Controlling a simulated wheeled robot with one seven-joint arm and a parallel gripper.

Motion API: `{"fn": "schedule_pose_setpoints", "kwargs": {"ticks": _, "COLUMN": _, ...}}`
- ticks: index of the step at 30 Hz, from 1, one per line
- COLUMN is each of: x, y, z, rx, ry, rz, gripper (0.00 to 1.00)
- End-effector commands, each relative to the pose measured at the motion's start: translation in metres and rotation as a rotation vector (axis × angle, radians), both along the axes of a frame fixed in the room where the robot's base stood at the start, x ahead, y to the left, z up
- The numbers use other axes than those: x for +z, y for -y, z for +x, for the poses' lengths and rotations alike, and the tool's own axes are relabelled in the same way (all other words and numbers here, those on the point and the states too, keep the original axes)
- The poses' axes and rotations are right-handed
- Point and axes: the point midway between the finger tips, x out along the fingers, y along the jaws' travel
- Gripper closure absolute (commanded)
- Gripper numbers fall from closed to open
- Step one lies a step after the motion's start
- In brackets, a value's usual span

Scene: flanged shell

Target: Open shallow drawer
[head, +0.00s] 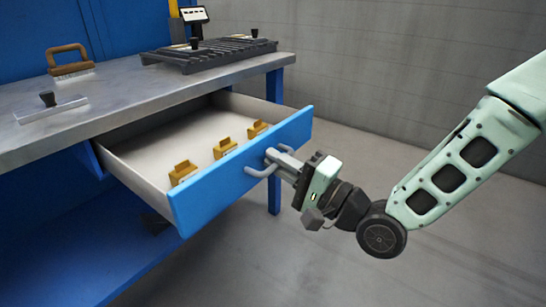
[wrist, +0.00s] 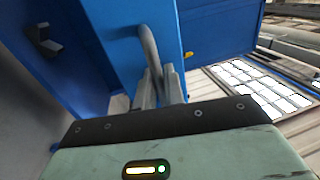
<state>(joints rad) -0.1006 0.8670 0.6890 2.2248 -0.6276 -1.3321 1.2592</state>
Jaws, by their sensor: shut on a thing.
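The shallow drawer (head: 245,168) under the workbench is pulled well out, with its blue front toward my arm. Several yellow-brown blocks stand inside along its front part. My gripper (head: 276,163) is shut on the grey bar handle (head: 260,172) of the drawer front. In the wrist view, the two fingers of my gripper (wrist: 160,90) close around the curved handle (wrist: 148,47) on the blue drawer front (wrist: 115,45). The fingertips partly hide the handle.
The metal workbench top (head: 130,92) holds a wooden-handled brush (head: 70,62), a flat plate with a black knob (head: 50,105), a dark slatted grate (head: 208,53) and a small display (head: 194,15). A blue bench leg (head: 274,140) stands behind the drawer. Grey floor is clear at right.

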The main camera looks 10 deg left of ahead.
Motion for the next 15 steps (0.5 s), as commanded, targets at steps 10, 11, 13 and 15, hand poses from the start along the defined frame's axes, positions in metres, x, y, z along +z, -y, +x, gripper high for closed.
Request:
{"fn": "schedule_pose_setpoints", "kwargs": {"ticks": 10, "x": -0.0005, "y": 0.0016, "z": -0.0011, "rx": 0.001, "ry": 0.0, "rz": -0.001, "gripper": 1.0}}
{"fn": "schedule_pose_setpoints", "kwargs": {"ticks": 11, "x": -0.0005, "y": 0.0016, "z": -0.0011, "rx": 0.001, "ry": 0.0, "rz": -0.001, "gripper": 1.0}}
{"fn": "schedule_pose_setpoints", "kwargs": {"ticks": 13, "x": -0.0006, "y": 0.0016, "z": -0.001, "rx": 0.001, "ry": 0.0, "rz": -0.001, "gripper": 1.0}}
{"fn": "schedule_pose_setpoints", "kwargs": {"ticks": 15, "x": -0.0005, "y": 0.0016, "z": -0.001, "rx": 0.001, "ry": 0.0, "rz": -0.001, "gripper": 0.74}}
